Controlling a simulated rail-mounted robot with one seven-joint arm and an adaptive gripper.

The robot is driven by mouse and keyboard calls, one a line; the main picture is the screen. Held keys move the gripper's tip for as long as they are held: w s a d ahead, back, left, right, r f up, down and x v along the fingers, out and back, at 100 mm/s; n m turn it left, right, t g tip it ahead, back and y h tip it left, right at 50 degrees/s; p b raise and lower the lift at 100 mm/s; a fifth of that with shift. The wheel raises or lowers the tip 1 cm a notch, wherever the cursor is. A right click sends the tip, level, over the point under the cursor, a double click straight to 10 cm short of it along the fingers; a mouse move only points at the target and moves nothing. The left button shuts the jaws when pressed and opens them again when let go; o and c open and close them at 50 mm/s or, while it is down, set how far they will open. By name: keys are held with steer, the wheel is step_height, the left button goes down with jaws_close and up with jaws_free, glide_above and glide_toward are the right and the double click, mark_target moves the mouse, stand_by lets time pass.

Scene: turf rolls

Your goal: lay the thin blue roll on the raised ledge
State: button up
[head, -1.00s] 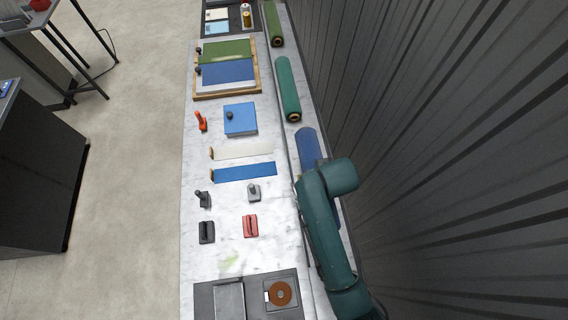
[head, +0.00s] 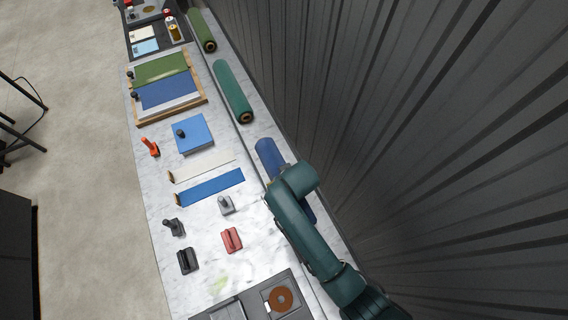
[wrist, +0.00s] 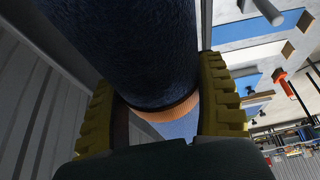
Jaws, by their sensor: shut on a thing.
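The blue roll (head: 270,154) shows in the head view at the wall side of the bench, in line with the raised ledge (head: 249,130). My arm covers its middle. In the wrist view the dark blue roll (wrist: 130,45) runs between the yellow fingers of my gripper (wrist: 160,112), which is shut on it. An orange-brown end ring (wrist: 175,108) shows at its near end. I cannot tell whether the roll touches the ledge or hangs above it.
A teal roll (head: 233,90) and a green roll (head: 202,30) lie farther along the ledge. A ribbed dark wall (head: 430,130) borders it. The marble bench holds a blue block (head: 194,136), a blue strip (head: 212,187), a red tool (head: 231,239) and a framed tray (head: 204,93).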

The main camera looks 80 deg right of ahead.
steer(key=shift+f, duration=0.3)
steer(key=o, duration=1.2)
steer(key=shift+o, duration=0.2)
steer(key=shift+f, duration=0.1)
steer(key=v, duration=1.2)
steer(key=shift+d, duration=0.1)
